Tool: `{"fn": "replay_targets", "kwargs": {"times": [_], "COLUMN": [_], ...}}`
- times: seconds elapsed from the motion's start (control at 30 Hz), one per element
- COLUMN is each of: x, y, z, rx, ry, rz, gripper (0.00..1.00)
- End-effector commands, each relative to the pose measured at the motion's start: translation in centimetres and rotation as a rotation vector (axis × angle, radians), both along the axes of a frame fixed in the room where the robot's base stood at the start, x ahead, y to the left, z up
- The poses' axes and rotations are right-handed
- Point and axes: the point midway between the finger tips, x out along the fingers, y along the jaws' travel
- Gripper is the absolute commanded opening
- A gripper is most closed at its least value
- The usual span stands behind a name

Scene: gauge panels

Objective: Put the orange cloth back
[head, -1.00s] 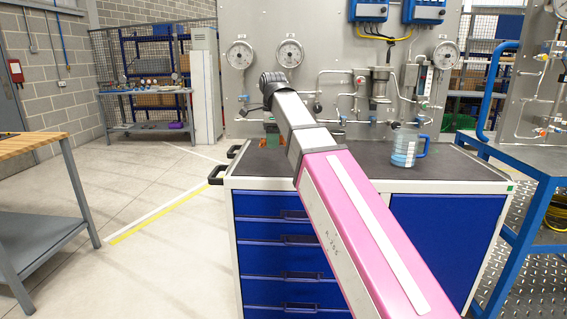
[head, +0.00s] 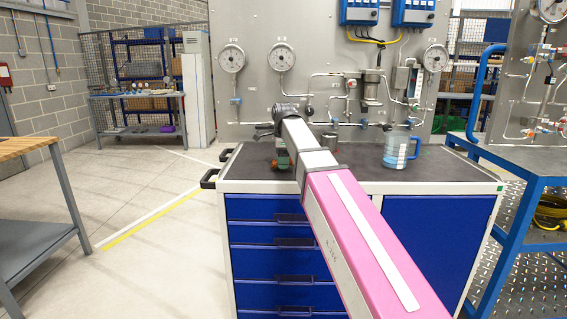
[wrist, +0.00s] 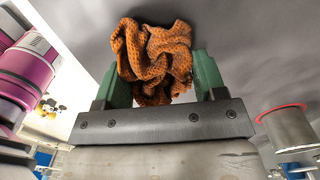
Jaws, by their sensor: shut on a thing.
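My gripper (wrist: 160,76) has its two green fingers closed in on the crumpled orange cloth (wrist: 152,55), which bulges out beyond the fingertips. In the head view my gripper (head: 281,157) hangs over the left part of the cabinet's dark worktop (head: 440,166). Only a small orange patch shows there beside the green fingers; the rest is hidden by the arm and wrist. In the wrist view the cloth lies against the grey top, but I cannot tell whether it touches it.
A blue-handled jug (head: 397,152) stands on the worktop to the right. A small metal cup (head: 328,141) stands just right of my wrist. The gauge panel (head: 320,40) rises behind. A wooden-topped bench (head: 20,146) stands at the left, with open floor between.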

Motion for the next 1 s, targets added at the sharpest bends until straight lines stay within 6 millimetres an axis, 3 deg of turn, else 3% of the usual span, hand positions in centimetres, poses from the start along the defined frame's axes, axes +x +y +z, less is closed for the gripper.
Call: {"fn": "replay_targets", "kwargs": {"times": [0.43, 0.47, 0.5, 0.53, 0.87, 1.0], "x": [0.0, 0.0, 0.0, 0.0, 0.0, 0.1], "y": [0.0, 0.0, 0.0, 0.0, 0.0, 0.0], "z": [-0.9, -0.9, -0.9, -0.9, -0.6, 0.7], "rx": [0.000, 0.000, 0.000, 0.000, 0.000, 0.001], "ry": [0.001, 0.000, 0.000, 0.000, 0.000, -0.002], "rz": [0.000, 0.000, 0.000, 0.000, 0.000, 0.000], "gripper": [0.42, 0.74, 0.87, 0.90, 0.90, 0.90]}}
